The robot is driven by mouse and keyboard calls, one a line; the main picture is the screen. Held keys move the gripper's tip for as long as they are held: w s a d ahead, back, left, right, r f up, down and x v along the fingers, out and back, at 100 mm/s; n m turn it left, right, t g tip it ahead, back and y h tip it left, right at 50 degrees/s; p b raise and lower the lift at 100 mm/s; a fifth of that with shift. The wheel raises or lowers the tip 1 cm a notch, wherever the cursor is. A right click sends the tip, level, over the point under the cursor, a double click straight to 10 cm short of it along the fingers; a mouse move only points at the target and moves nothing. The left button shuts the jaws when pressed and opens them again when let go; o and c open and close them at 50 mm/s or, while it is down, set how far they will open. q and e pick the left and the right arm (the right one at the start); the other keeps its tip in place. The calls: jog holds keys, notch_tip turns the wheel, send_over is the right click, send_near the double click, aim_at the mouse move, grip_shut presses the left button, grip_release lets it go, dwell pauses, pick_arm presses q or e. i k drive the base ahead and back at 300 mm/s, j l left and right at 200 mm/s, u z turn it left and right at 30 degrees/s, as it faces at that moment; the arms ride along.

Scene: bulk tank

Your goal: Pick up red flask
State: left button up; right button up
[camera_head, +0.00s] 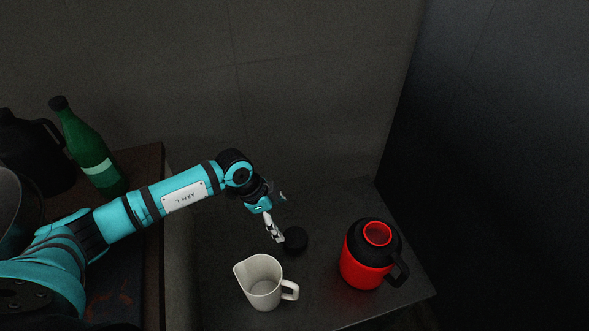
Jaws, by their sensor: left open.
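The red flask (365,272) stands upright near the right end of the dark table. It has a red body, a black upper part with a red ring on top, and a black handle pointing to the lower right. My left gripper (281,217) is open and empty, to the left of the flask and apart from it. It hangs above the table, close to a small black round object (294,240). I cannot tell whether the gripper touches that object. My right gripper does not show.
A white jug (262,285) with its handle to the right stands left of the flask. A green bottle (92,155) and a dark jug (35,150) stand on a brown surface at the left. A grey wall (310,80) rises behind the table (345,205). The table's right edge is near the flask.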

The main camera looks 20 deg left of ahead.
aim_at(372, 248)
jog(key=k+l, duration=0.15)
jog(key=l, duration=0.25)
jog(key=k+l, duration=0.2)
jog(key=l, duration=0.15)
jog(key=k+l, duration=0.15)
jog(key=l, duration=0.25)
jog(key=k+l, duration=0.15)
jog(key=l, duration=0.2)
jog(key=k+l, duration=0.15)
jog(key=l, duration=0.25)
